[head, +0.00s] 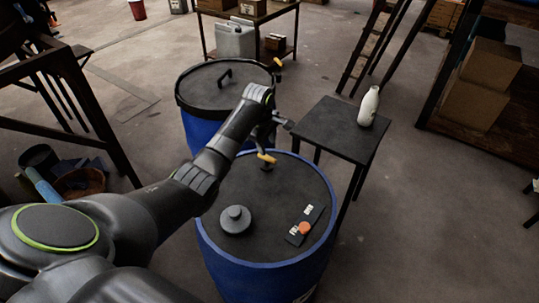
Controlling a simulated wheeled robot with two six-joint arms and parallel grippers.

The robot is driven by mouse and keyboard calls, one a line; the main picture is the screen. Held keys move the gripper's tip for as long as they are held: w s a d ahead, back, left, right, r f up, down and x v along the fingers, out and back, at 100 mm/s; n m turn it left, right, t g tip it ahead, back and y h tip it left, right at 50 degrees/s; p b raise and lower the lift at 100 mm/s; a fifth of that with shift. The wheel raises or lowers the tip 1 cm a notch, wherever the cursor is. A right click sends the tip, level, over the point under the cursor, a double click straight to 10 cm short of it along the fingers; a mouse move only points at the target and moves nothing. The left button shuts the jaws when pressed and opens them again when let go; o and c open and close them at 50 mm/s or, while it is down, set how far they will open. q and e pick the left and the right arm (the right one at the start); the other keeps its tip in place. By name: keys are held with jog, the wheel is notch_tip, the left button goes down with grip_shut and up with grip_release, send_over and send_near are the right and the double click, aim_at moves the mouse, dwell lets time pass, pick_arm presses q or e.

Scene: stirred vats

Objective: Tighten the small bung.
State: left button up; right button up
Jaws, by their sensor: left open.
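A blue drum (213,262) with a dark top stands in front of me. Near its far rim is a small dark fitting with a yellow crossbar (266,158), which looks like the small bung. A larger grey round cap (235,220) sits on the near left of the same top. My left arm reaches in from the left, and my left gripper (273,138) is open, just above and beyond the yellow crossbar. I cannot tell whether the fingers touch it. My right gripper is not in view.
A dark plate with an orange knob (305,228) and white labels lies on the drum's right side. Behind stands a second blue drum with a black lid (200,88). A small dark table (340,130) with a white bottle (368,107) stands to the right. Floor right is clear.

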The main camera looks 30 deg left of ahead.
aim_at(270, 158)
pick_arm(q)
jog(key=f, duration=0.3)
jog(key=shift+w+d, duration=0.15)
jog(key=shift+w, duration=0.1)
jog(key=f, duration=0.3)
jog(key=shift+w, duration=0.35)
jog(key=shift+w+f, duration=0.1)
jog(key=shift+f, duration=0.55)
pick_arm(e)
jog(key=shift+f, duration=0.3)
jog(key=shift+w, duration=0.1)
pick_arm(q)
jog(key=shift+c, duration=0.7)
grip_shut()
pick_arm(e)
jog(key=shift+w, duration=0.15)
